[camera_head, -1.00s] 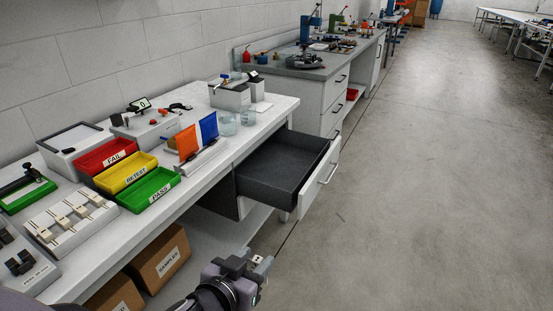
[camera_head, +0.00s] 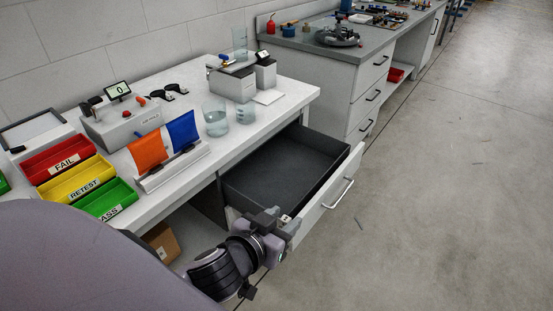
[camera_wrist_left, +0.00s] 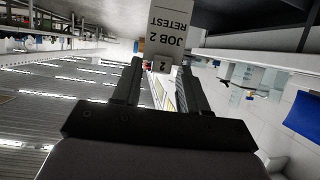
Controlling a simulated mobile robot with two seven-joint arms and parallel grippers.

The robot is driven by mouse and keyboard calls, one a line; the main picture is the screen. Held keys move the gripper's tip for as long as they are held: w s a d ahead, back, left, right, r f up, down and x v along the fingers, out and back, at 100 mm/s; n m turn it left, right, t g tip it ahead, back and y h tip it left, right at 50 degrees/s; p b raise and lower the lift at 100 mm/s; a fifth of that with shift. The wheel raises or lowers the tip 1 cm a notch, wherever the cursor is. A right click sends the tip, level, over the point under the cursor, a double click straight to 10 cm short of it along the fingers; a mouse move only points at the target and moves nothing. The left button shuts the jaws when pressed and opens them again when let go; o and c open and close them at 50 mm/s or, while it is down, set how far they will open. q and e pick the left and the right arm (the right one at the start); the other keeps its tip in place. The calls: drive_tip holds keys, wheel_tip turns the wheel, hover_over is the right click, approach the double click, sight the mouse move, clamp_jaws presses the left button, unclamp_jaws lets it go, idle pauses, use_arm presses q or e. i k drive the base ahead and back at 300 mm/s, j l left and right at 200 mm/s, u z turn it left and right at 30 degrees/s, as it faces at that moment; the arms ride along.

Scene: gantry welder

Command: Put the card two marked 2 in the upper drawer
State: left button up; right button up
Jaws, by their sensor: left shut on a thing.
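My left gripper (camera_head: 279,222) is shut on the card two. In the left wrist view the card (camera_wrist_left: 171,35) is a light card with "JOB 2 RETEST" and a small "2" tag, held at the fingertips (camera_wrist_left: 160,75). In the head view the card is mostly hidden by the gripper. The upper drawer (camera_head: 326,205) is pulled out, with a dark, empty-looking tray and a white front with a bar handle. My left gripper shows over its near corner; its height above the rim is hard to tell. My right gripper is out of view.
The white bench holds red, yellow and green trays (camera_head: 85,183), an orange and a blue card in a stand (camera_head: 170,172), and glass beakers (camera_head: 215,118). A carton (camera_head: 162,242) sits below.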

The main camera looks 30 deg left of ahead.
sight(281, 169)
drive_tip(key=i+u, duration=0.2)
drive_tip(key=i, duration=0.2)
drive_tip(key=i+l+u, duration=0.2)
drive_tip(key=i, duration=0.15)
drive_tip(key=i+l+u, duration=0.2)
drive_tip(key=i, duration=0.15)
